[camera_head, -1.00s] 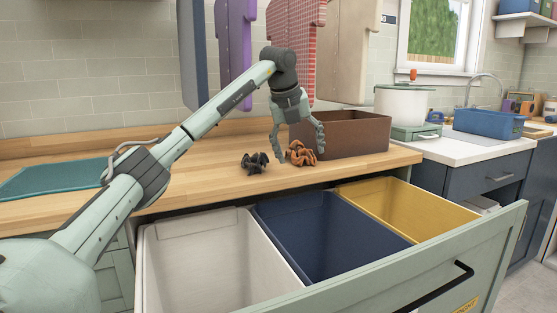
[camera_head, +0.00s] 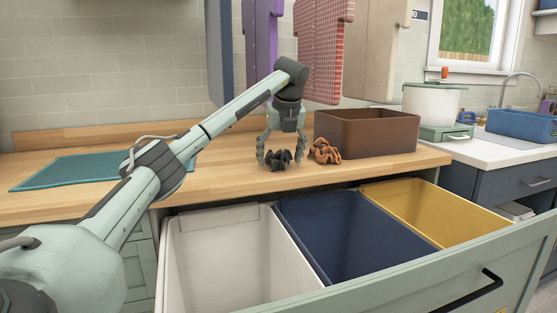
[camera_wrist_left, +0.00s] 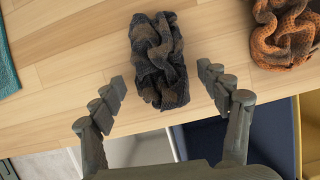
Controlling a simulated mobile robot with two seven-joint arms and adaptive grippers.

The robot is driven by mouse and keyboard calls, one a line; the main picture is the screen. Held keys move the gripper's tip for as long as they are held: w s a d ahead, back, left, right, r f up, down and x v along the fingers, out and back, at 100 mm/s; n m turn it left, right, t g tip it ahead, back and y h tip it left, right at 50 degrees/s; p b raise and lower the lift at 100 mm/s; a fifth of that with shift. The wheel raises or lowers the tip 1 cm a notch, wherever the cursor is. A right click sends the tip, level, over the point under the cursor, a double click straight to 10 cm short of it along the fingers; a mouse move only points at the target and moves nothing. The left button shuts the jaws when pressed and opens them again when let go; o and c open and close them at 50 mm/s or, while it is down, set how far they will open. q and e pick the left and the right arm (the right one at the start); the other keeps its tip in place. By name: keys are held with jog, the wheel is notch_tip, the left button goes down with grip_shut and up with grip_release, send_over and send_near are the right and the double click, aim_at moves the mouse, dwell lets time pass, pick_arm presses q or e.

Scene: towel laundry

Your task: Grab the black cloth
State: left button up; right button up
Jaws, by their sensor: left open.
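The black cloth (camera_head: 279,161) lies crumpled on the wooden counter, near its front edge. It also shows in the left wrist view (camera_wrist_left: 158,58), dark with some brownish patches. My left gripper (camera_head: 279,163) is open and points down over the cloth, with a finger on either side of it in the head view. In the left wrist view the gripper (camera_wrist_left: 163,97) has its fingers spread apart, with the cloth ahead of and between their tips. The fingers do not visibly touch it. My right gripper is not in view.
An orange-brown cloth (camera_head: 324,151) lies just right of the black one. A brown box (camera_head: 368,133) stands behind it. A teal mat (camera_head: 70,171) lies on the left. Below the counter an open drawer holds white (camera_head: 225,262), blue (camera_head: 345,240) and yellow (camera_head: 435,207) bins. Garments hang above.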

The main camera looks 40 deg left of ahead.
pick_arm(q)
jog(key=c, duration=1.2)
jog(key=shift+r, duration=0.15)
jog(key=shift+c, duration=0.2)
